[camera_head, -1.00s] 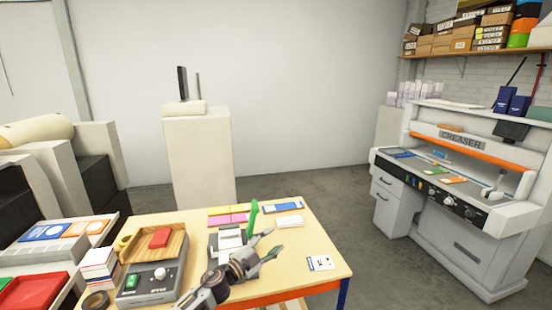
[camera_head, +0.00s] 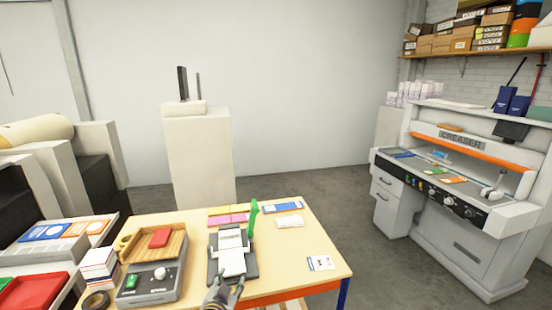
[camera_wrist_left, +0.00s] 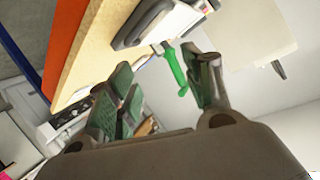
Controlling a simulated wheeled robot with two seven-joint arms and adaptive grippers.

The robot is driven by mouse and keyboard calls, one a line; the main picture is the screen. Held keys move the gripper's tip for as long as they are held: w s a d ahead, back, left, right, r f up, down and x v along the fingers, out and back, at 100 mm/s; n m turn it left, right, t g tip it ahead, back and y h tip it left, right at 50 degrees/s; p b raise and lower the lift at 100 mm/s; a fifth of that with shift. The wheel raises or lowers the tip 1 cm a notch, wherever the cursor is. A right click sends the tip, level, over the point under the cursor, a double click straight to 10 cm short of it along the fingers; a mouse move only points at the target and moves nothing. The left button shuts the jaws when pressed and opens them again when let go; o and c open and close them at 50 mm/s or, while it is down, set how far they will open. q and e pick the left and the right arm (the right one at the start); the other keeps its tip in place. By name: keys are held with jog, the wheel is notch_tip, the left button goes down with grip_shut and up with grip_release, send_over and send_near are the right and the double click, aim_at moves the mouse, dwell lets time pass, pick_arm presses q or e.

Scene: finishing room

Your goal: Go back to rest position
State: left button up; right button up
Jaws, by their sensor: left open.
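My left gripper (camera_head: 226,289) shows at the bottom of the head view, near the front edge of the table (camera_head: 300,258). In the left wrist view the gripper (camera_wrist_left: 160,82) is open, its green-padded fingers spread apart with nothing held between them. My right gripper is in neither view.
A dark device with a green handle (camera_head: 253,220) and a white sheet (camera_head: 231,260) stands on the table just beyond the gripper. A grey machine (camera_head: 145,290) with a wooden tray (camera_head: 175,243) is left of it. A card (camera_head: 319,263) lies right, with bare tabletop around it.

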pick_arm(q)
jog(key=s+a+f+n+g, duration=0.1)
jog(key=s+a+f+g, duration=0.15)
jog(key=s, duration=0.65)
jog(key=s+a+f+n+g, duration=0.15)
jog(key=s+g, duration=0.25)
jog(key=s, duration=0.5)
jog(key=s+a+f+n+g, duration=0.1)
jog(key=s+a+f+g, duration=0.25)
jog(key=s, duration=0.65)
notch_tip(320, 180, down, 35)
jog(key=s+g+b, duration=0.2)
jog(key=s, duration=0.1)
jog(key=s+a+f+b, duration=0.1)
jog(key=s+a+f, duration=0.1)
jog(key=s+f, duration=0.8)
jog(key=s+a+f+g+b, duration=0.1)
jog(key=s+a+f, duration=0.1)
jog(key=s+f, duration=0.9)
jog(key=shift+s+f+m+y, duration=0.15)
jog(key=shift+s+m+y, duration=0.2)
jog(key=shift+m+y, duration=0.1)
